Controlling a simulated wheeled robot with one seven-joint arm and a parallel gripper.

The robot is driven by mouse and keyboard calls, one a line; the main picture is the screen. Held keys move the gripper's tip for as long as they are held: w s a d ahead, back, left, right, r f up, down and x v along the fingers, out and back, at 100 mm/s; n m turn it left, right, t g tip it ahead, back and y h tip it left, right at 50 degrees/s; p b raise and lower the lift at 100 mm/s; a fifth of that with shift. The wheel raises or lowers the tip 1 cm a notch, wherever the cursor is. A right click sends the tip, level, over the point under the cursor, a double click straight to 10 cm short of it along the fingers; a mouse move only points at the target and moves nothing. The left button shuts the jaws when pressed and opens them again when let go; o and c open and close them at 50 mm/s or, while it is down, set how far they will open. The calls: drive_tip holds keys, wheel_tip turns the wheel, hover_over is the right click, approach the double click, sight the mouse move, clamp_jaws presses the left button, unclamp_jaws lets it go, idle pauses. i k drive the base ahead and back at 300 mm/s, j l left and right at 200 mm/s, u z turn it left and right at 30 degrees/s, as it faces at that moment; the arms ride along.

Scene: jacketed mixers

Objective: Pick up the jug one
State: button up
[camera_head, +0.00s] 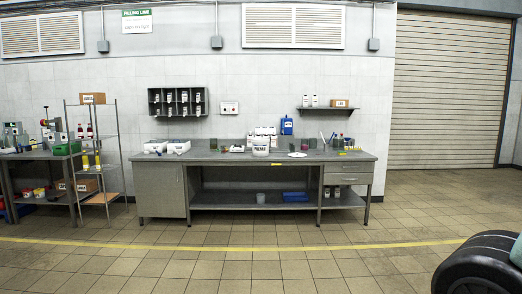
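A blue jug-like container (286,127) stands upright at the back of the long grey workbench, right of centre. A white labelled tub (260,147) stands nearer the bench's front, with several white bottles (262,133) close behind it. The labels are too small to read clearly, so I cannot tell which of these is jug one. The workbench (352,157) is well across the room, against the wall. My gripper is not in view.
White bins (155,146) sit at the bench's left end. Left of the bench are a wire rack (118,150) and another table. A wall shelf (325,108) hangs above. The tiled floor (220,270) before the bench is clear, crossed by a yellow line.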

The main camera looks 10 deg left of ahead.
sight(304, 142)
drive_tip(key=i+z, duration=0.1)
drive_tip(key=i, duration=4.8)
drive_tip(key=i+l, duration=0.1)
drive_tip(key=i, duration=0.85)
drive_tip(key=i+l+u, duration=0.15)
drive_tip(key=i, duration=0.8)
drive_tip(key=i+u, duration=0.25)
drive_tip(key=i+l+u, duration=0.25)
drive_tip(key=i, duration=0.25)
drive_tip(key=i+l+u, duration=0.2)
drive_tip(key=i, duration=0.15)
